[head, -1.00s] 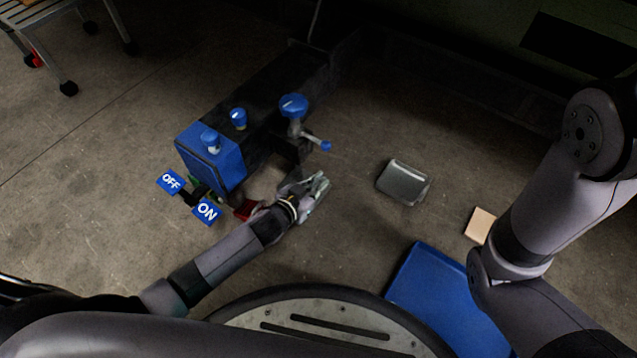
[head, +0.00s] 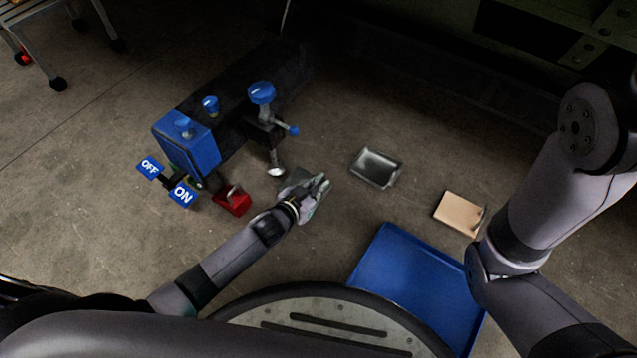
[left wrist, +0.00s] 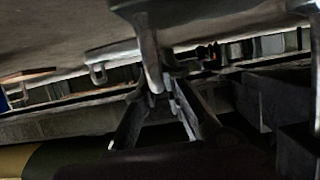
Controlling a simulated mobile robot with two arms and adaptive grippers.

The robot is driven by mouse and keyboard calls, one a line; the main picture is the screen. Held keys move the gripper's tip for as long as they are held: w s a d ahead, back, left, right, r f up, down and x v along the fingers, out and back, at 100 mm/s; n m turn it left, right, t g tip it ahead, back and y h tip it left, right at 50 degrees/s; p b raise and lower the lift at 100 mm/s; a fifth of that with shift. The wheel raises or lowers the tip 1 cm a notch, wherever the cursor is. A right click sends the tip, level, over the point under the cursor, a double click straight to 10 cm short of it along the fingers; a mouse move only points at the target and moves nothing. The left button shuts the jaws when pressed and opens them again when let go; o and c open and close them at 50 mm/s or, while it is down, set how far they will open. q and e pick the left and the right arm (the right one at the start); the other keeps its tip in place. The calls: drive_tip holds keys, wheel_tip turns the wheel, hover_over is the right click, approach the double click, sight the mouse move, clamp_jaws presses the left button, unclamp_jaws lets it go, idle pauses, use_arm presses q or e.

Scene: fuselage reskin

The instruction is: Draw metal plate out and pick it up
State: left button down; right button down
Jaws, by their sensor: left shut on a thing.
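My left gripper (head: 316,188) is low in front of the blue-and-black machine (head: 188,142), just right of its clamp foot. It is shut on a thin, dark grey piece that looks like the metal plate (head: 298,179); the hand hides much of it. In the left wrist view the closed fingers (left wrist: 160,88) meet near the middle, and the held edge is hard to make out. My right arm stands at the right of the head view, but its gripper is not in view.
A silver tray (head: 376,167) lies on the floor right of my left gripper. A red block (head: 232,201) and ON/OFF signs (head: 182,195) are by the machine.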

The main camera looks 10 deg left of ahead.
use_arm(q)
drive_tip(key=c, duration=1.6)
unclamp_jaws()
drive_tip(key=shift+c, duration=0.2)
drive_tip(key=v, duration=1.2)
